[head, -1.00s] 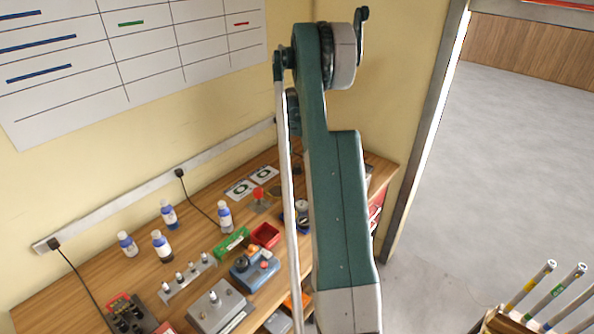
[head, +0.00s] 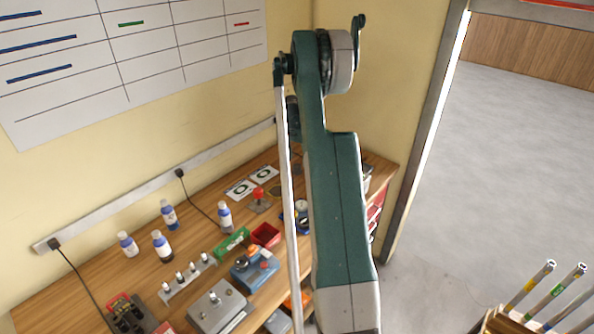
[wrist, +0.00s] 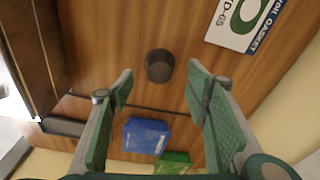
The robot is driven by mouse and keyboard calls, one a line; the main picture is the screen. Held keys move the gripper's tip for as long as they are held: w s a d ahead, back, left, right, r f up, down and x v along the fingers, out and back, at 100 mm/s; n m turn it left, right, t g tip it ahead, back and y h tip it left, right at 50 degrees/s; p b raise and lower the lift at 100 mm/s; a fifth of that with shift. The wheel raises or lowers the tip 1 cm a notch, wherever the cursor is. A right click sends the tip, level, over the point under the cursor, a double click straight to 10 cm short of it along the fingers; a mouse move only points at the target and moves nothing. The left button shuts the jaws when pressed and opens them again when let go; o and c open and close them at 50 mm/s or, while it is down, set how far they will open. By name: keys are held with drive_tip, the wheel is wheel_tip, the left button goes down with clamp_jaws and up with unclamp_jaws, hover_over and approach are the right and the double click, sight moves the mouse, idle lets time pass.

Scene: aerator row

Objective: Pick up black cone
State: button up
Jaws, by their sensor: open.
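The black cone (wrist: 160,66) stands on the wooden bench top in the wrist view, seen from above as a dark round shape. My gripper (wrist: 160,72) is open and empty. Its two green-padded fingers reach toward the bench, one on each side of the cone in the picture. I cannot tell how far above the cone the fingertips are. In the head view my arm covers that part of the bench, and neither the cone nor the gripper can be made out there.
A blue bin (wrist: 147,135) and a green bin (wrist: 172,163) lie near the cone in the wrist view, with a gasket card (wrist: 243,22) at upper right. The head view shows bottles (head: 162,245), a red tray (head: 265,235) and a grey box (head: 216,308) on the bench.

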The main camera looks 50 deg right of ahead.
sight(297, 165)
drive_tip(key=shift+d+f, duration=0.2)
drive_tip(key=shift+f, duration=2.1)
drive_tip(key=shift+c, duration=0.3)
drive_tip(key=c, duration=0.9)
